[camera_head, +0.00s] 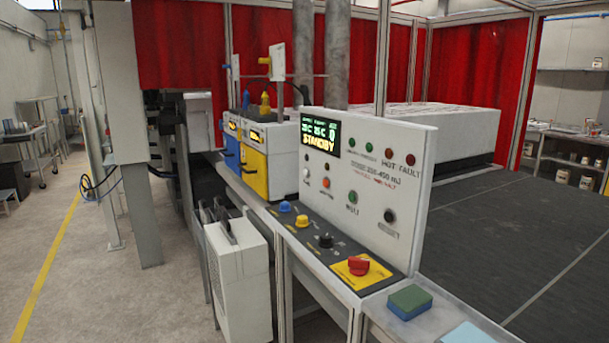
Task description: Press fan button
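A white upright control panel (372,235) stands at the middle right. Its small display (321,136) reads STANDBY in yellow. Below the display are a white button (306,172) and an orange button (326,182); to the right are a green button (353,197) and a black button (390,215). Most labels are too small to read, so I cannot tell which is the fan button. Neither gripper shows.
A green and blue sponge (410,301) lies on the ledge right of the console. A dark conveyor bed (520,245) spreads behind it. A white box-like unit (238,285) stands before the machine. Open floor (120,300) lies at the left, with a yellow line.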

